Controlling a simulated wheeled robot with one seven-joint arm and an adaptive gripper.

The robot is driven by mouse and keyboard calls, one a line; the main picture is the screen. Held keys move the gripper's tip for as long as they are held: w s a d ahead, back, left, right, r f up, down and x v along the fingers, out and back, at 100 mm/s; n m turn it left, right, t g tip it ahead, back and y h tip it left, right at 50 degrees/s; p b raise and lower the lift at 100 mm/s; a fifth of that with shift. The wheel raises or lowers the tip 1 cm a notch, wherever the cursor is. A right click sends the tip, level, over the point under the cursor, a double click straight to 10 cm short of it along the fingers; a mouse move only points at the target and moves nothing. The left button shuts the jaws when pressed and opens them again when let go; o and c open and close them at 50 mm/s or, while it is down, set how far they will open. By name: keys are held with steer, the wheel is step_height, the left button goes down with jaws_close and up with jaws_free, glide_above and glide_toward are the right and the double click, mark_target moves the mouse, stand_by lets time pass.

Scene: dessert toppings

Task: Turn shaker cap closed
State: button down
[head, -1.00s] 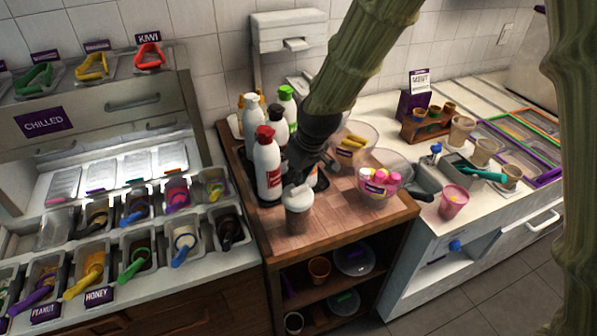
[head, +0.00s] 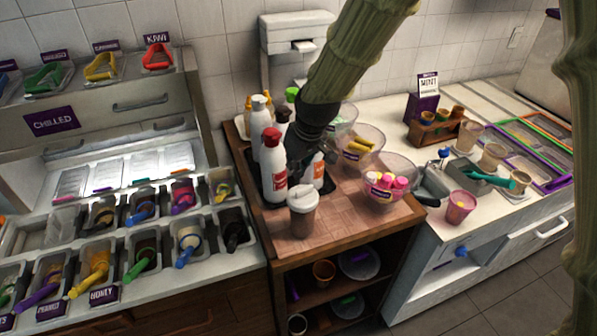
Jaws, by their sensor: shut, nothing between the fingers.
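The shaker (head: 303,212) stands upright near the front of the wooden cart's top. It has a brownish see-through body and a pale cap (head: 303,194) with a raised part on it. My gripper (head: 298,182) is a dark shape behind and just above the cap, coming down from the upper right. It is shut and holds nothing. Whether its fingers touch the cap is too small to tell.
Squeeze bottles, one with a red cap (head: 271,165), stand close behind on the left. A clear bowl of pink-lidded items (head: 388,185) stands to the right. The wooden cart top (head: 340,222) is bare to the right of the shaker. A chilled topping counter (head: 200,262) lies left.

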mark_target(302, 189)
steer(key=b+v, duration=0.2)
steer(key=v, duration=0.5)
steer(key=c, duration=1.9)
jaws_free()
steer(key=shift+r, duration=0.15)
steer(key=shift+c, duration=0.2)
steer(key=o, duration=0.3)
steer(key=shift+s+a+r+n, duration=0.15)
steer(key=shift+n, duration=0.15)
steer(key=shift+o, duration=0.6)
steer(key=n+p, duration=0.1)
steer(key=s+n+g+p, duration=0.1)
steer(key=n, duration=0.1)
steer(key=shift+s+a+p, duration=0.25)
steer(key=shift+a+p, duration=0.05)
steer(key=shift+a, duration=0.1)
steer(key=shift+s+d+f+n+g+h+p, duration=0.1)
steer(key=shift+d+f+n+g+h+p, duration=0.2)
steer(key=shift+f+n+p, duration=1.7)
steer(key=shift+s+d+f+n+g+h+p, duration=0.15)
steer(key=shift+f+n+g+h+p, duration=0.25)
steer(key=shift+f+n+p, duration=1.55)
steer(key=shift+s+d+f+n+g+h+p, duration=0.2)
steer(key=shift+f+n+p, duration=0.7)
steer(key=shift+n, duration=2.05)
steer(key=shift+w, duration=0.15)
steer(key=shift+c, duration=0.4)
